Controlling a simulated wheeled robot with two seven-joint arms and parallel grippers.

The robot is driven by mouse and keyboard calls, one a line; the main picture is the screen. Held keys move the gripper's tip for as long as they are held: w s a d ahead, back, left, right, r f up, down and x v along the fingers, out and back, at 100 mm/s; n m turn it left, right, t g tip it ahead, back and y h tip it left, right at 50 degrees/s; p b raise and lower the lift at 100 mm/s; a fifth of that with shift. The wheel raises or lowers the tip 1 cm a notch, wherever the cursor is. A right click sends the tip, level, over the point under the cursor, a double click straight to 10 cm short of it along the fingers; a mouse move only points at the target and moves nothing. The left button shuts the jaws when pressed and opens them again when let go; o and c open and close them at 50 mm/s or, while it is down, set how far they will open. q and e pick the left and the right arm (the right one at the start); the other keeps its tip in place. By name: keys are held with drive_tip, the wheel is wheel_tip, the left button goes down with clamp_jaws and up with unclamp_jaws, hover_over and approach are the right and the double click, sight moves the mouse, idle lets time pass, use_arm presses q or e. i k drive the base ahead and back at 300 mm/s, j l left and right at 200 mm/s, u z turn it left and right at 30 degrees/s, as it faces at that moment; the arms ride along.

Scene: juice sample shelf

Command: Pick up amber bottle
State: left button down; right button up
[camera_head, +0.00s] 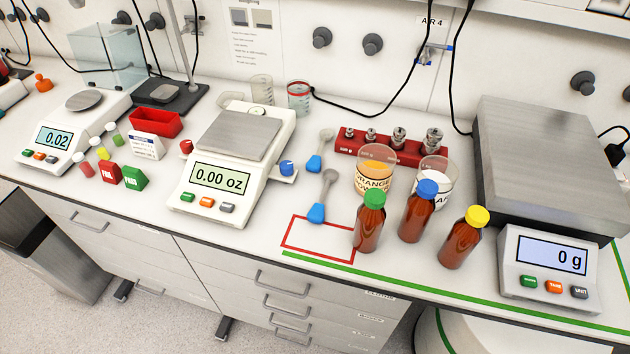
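Three amber bottles stand upright near the front edge of the bench, right of centre in the head view. One amber bottle with a green cap (369,228) is on the left, at the red outlined rectangle's right side. One amber bottle with a blue cap (417,217) is in the middle, slightly farther back. One amber bottle with a yellow cap (460,245) is on the right, beside the large scale. Neither of my grippers shows in this view.
A beaker of orange powder (375,174) and a beaker of white powder (434,186) stand close behind the bottles. A large scale (547,155) with a 0 g display is at right. A smaller balance (238,138) is at left. The red outlined rectangle (318,238) is empty inside.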

sight(420, 207)
drive_tip(key=l+u, duration=0.1)
drive_tip(key=l, duration=0.3)
drive_tip(key=k+l+u, duration=0.1)
drive_tip(key=l, duration=0.3)
drive_tip(key=k+l+u, duration=0.1)
drive_tip(key=l, duration=0.25)
drive_tip(key=k+l+u, duration=0.15)
drive_tip(key=l, duration=0.25)
drive_tip(key=k+l+u, duration=0.1)
drive_tip(key=l, duration=0.25)
